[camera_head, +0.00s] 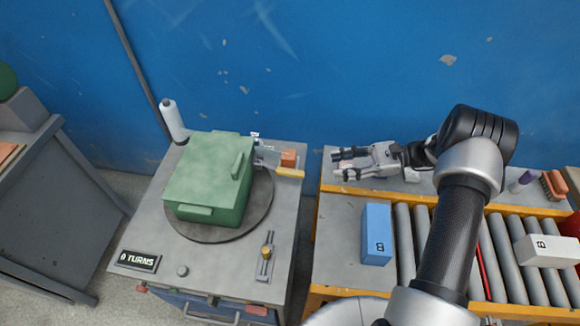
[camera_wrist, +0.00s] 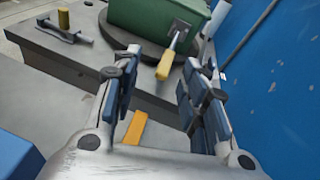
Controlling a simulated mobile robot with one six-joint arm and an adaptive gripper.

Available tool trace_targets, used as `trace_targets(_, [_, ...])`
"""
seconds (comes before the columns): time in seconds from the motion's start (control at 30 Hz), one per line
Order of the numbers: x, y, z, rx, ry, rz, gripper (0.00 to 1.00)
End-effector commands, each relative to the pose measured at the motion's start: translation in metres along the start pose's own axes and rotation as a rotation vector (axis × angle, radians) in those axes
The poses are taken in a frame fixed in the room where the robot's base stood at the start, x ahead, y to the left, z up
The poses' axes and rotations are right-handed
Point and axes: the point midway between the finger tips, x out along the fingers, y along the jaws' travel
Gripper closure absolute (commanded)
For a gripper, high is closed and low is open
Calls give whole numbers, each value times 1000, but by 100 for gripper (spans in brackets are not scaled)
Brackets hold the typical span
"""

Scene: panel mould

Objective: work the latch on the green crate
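The green crate (camera_head: 208,178) sits closed on a round dark turntable (camera_head: 197,232) on the left bench; its lower part also shows at the top of the wrist view (camera_wrist: 150,18). One raised green piece (camera_head: 237,165) is on its right side and another (camera_head: 195,210) on its front; I cannot tell which is the latch. My gripper (camera_head: 342,163) is open and empty, pointing left over the right bench, well apart from the crate. In the wrist view its fingers (camera_wrist: 160,75) stand wide apart, with the crate beyond them.
A brass-knobbed slider (camera_head: 266,258) and a "0 TURNS" sign (camera_head: 138,261) are in front. A blue box (camera_head: 376,235) stands by the rollers.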

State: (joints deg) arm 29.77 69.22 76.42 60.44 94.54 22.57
Motion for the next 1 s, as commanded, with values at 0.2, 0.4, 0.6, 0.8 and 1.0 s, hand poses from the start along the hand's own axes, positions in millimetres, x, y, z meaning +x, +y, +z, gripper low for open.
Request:
trace_targets(0.2, [-8,5,-56,119,-158,-130,60])
trace_targets(0.4, [-8,7,-70,147,-203,-166,60])
trace_targets(0.6, [14,4,-66,148,-206,-164,60])
trace_targets(0.8, [56,-4,-58,149,-205,-162,60])
trace_targets(1.0, [99,-11,-50,148,-204,-161,60])
